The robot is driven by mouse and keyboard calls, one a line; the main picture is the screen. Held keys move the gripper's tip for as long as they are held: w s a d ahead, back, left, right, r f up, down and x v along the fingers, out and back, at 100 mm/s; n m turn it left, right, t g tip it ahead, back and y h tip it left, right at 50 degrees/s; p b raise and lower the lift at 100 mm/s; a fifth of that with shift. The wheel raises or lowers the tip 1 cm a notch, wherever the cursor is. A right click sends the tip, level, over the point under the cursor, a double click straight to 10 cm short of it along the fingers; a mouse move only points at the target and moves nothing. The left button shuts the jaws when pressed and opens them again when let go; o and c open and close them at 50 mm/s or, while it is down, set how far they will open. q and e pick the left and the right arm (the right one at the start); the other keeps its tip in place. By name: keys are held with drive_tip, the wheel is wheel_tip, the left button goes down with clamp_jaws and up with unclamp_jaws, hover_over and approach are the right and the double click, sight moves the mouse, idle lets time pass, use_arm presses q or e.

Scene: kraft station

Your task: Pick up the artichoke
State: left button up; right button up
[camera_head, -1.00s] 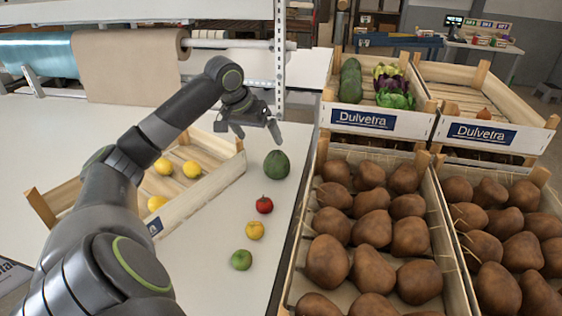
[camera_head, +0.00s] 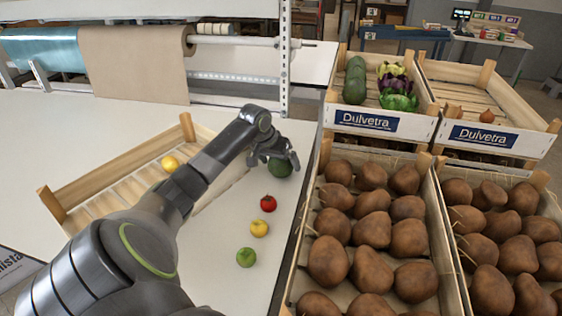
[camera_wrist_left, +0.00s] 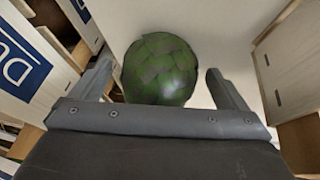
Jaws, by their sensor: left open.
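The artichoke (camera_head: 281,167) is a dark green, scaly round thing on the white table, right of the low wooden crate. In the head view my left gripper (camera_head: 278,160) is right at it and covers part of it. In the left wrist view the artichoke (camera_wrist_left: 160,68) lies between the two spread fingers of my left gripper (camera_wrist_left: 160,85). There is a gap on its right side; the left finger is close to it. The gripper is open and not shut on it. My right gripper is not in view.
A red tomato (camera_head: 268,203), a yellow fruit (camera_head: 260,228) and a green fruit (camera_head: 246,257) lie in a row nearer on the table. The wooden crate (camera_head: 95,187) stands left. A crate of brown pears (camera_head: 328,260) borders the table at right.

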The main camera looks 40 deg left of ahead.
use_arm(q)
drive_tip(key=shift+w+f, duration=0.15)
drive_tip(key=shift+f, duration=0.2)
drive_tip(key=shift+c, duration=0.5)
drive_tip(key=shift+r, duration=0.1)
drive_tip(key=c, duration=1.1)
wheel_tip(320, 180, up, 10)
drive_tip(key=shift+a+f+b, duration=0.1)
drive_tip(key=shift+a+b, duration=0.05)
drive_tip(key=shift+b, duration=0.7)
drive_tip(key=s+a+r+p, duration=0.7)
drive_tip(key=a+p, duration=0.4)
drive_tip(key=p, duration=0.1)
drive_tip(key=s+a, duration=0.3)
drive_tip(key=a, duration=0.2)
drive_tip(key=s+a, duration=0.3)
drive_tip(key=a, duration=0.3)
drive_tip(key=s+a, duration=0.4)
drive_tip(key=a, duration=0.1)
drive_tip(key=shift+s+a+p, duration=0.1)
drive_tip(key=shift+a+p, duration=0.2)
drive_tip(key=shift+a, duration=0.1)
